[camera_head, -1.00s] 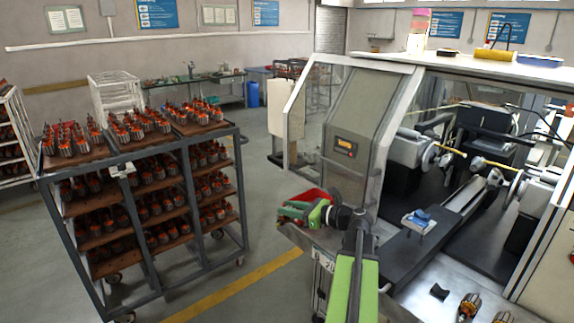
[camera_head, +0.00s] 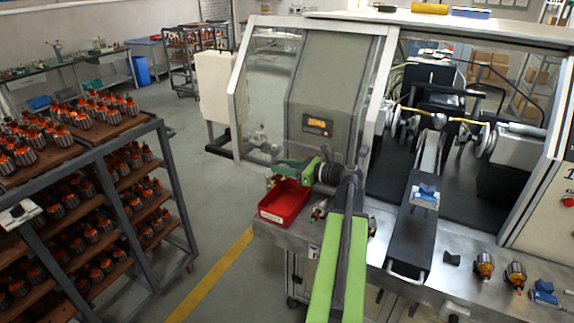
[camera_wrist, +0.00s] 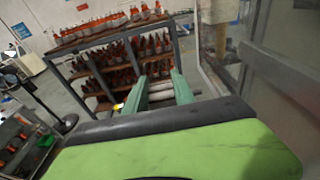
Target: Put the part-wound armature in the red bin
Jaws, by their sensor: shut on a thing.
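The red bin (camera_head: 284,205) sits on the left end of the steel machine bench, its open top facing up. My gripper (camera_head: 288,169) reaches over the bin's back edge, with its green jaws pointing left. The jaws also show in the wrist view (camera_wrist: 160,91). They are shut on a small part, likely the part-wound armature (camera_head: 272,181), which shows only partly at the jaw tips near the bin's back left corner. The jaws hide much of it, and I cannot tell its winding.
Another small part (camera_head: 318,210) lies just right of the bin. Two armatures (camera_head: 484,265) (camera_head: 515,275) stand at the front right of the bench. A blue-and-white holder (camera_head: 425,195) is on the dark slide. A rack full of armatures (camera_head: 90,200) stands left, across open floor.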

